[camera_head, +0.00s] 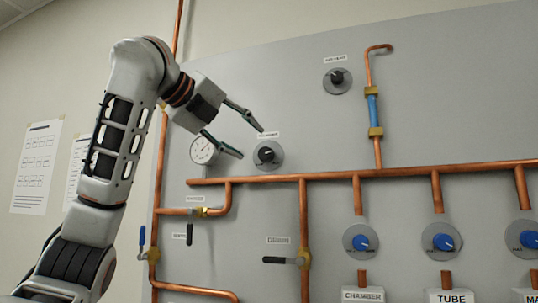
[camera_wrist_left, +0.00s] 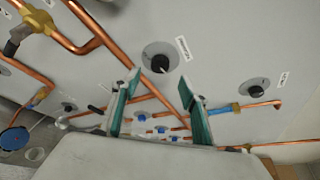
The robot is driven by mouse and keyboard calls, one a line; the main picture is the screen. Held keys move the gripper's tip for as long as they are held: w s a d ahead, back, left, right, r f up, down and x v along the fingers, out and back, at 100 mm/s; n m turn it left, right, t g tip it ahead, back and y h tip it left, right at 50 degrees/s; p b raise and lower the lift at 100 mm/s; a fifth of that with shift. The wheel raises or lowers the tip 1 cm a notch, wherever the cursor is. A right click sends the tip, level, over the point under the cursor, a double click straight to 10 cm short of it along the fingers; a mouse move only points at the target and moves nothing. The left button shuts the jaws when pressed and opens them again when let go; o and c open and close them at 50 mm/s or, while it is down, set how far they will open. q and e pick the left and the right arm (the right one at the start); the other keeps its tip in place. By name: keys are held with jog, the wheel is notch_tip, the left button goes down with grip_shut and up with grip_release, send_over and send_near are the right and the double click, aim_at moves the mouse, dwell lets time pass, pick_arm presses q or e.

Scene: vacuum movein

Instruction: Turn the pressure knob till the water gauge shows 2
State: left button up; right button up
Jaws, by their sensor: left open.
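The black pressure knob (camera_head: 267,155) sits on a round grey plate on the panel, under a small white label too small to read. The round white water gauge (camera_head: 204,149) is to its left, partly behind my gripper; its reading is too small to tell. My left gripper (camera_head: 252,144) is open and empty, its fingertips just up and left of the knob in the head view. In the left wrist view the knob (camera_wrist_left: 160,63) shows between and beyond the open fingertips (camera_wrist_left: 160,79), apparently not touched. My right gripper is not in view.
Another black knob (camera_head: 337,80) sits higher right, near a copper pipe with a blue section (camera_head: 373,110). A long horizontal copper pipe (camera_head: 400,173) runs below the pressure knob. Blue knobs (camera_head: 361,242) and lever valves (camera_head: 274,260) are lower down. Papers (camera_head: 37,167) hang on the left wall.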

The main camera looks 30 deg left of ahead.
aim_at(264, 153)
pick_arm(q)
jog(key=p+x, duration=0.1)
jog(key=x, duration=0.5)
jog(key=shift+w+f, duration=0.2)
jog(key=shift+w, duration=0.3)
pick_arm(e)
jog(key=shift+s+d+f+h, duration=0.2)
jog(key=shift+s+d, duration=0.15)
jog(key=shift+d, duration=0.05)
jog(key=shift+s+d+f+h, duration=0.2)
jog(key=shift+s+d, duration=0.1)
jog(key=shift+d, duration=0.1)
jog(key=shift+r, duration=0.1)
pick_arm(q)
jog(key=c, duration=1.1)
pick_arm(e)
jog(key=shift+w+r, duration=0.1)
